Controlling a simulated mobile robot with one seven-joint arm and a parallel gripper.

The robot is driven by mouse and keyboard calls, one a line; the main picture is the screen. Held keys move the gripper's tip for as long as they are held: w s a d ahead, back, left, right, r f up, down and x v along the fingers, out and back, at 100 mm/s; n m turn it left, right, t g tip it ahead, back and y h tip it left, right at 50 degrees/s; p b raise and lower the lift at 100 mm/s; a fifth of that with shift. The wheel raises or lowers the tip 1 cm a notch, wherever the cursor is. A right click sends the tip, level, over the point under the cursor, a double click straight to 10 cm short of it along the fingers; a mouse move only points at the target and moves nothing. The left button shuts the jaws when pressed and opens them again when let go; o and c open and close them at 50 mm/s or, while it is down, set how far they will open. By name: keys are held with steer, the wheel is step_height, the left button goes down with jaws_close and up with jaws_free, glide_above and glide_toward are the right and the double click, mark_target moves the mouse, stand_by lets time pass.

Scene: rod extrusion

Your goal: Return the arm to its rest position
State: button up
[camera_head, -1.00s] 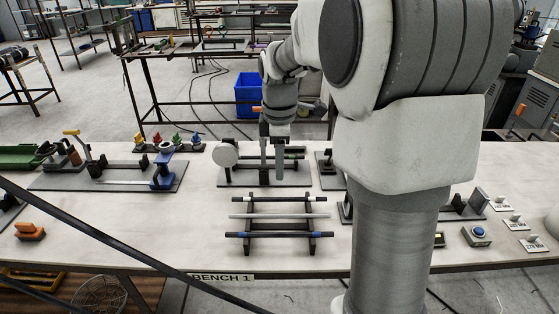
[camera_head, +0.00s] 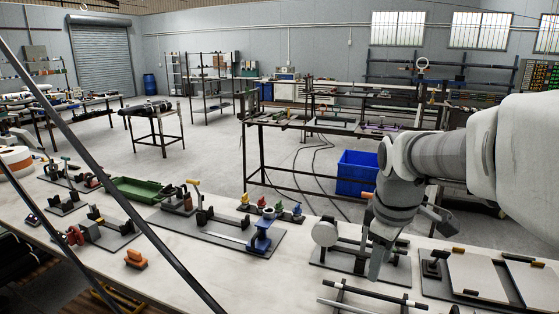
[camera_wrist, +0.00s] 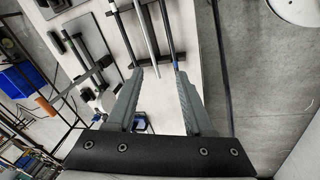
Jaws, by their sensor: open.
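My gripper (camera_head: 379,262) is at the right in the head view, above the workbench (camera_head: 215,285), with its fingers pointing down. In the wrist view its two grey fingers (camera_wrist: 160,85) are apart with nothing held between them. The rod rack (camera_wrist: 110,23) lies beyond the fingertips in the wrist view, with several rods across it. The rack also shows at the lower edge of the head view (camera_head: 342,298), partly cut off. My arm comes in from the right edge of the head view.
A fixture with a round white disc (camera_head: 325,233) stands close to my gripper. Left of it are a fixture with a blue part (camera_head: 262,226), small coloured clamps and a green tray (camera_head: 139,190). A blue bin (camera_head: 357,172) stands beyond the bench. Open floor lies behind.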

steer(key=s+a+m+t, duration=0.3)
steer(key=s+m, duration=0.6)
steer(key=s, duration=0.6)
steer(key=shift+s+a+r+y, duration=0.2)
steer(key=shift+a+r+y, duration=0.15)
steer(key=shift+a, duration=0.8)
